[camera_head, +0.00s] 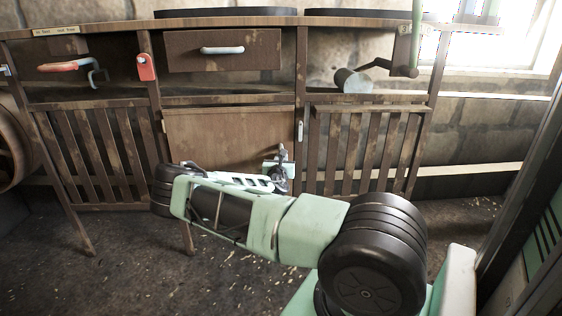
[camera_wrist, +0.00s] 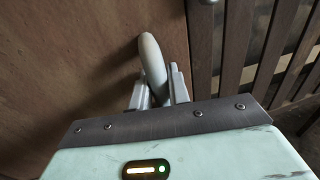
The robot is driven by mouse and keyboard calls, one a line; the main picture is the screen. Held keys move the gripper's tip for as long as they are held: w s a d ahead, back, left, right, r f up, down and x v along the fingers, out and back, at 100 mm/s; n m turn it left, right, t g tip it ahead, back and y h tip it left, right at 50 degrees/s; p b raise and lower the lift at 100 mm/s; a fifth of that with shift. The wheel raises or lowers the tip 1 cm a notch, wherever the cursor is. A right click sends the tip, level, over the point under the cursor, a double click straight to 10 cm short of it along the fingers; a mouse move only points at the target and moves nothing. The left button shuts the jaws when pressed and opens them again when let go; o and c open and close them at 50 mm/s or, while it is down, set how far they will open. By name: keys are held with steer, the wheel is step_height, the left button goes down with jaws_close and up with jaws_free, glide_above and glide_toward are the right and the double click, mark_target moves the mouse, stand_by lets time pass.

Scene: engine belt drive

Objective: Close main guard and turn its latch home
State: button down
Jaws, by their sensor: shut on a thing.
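A plain brown panel (camera_head: 230,133), which looks like the main guard, fills the middle bay below the drawer. Slatted panels flank it. It fills the left of the wrist view (camera_wrist: 70,60). My gripper (camera_head: 279,158) is at its right side, shut on a pale rounded handle (camera_wrist: 151,58) that stands out from the panel; the fingers (camera_wrist: 159,90) lie on both sides of it. A small pale lever (camera_head: 300,131), perhaps the latch, is upright on the post right of the panel. I cannot tell whether the panel is fully flush.
A drawer (camera_head: 222,50) with a pale handle is above the panel. A red lever (camera_head: 63,67) and a red tag-like part (camera_head: 146,67) are at the left. A grey cylinder (camera_head: 352,80) and a crank (camera_head: 375,65) are at the right. The floor in front is clear.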

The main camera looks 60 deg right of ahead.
steer(key=c, duration=1.4)
jaws_free()
steer(key=shift+w, duration=0.15)
steer(key=p+v, duration=0.2)
steer(key=v, duration=1.5)
steer(key=shift+s+a, duration=0.1)
steer(key=shift+s, duration=0.1)
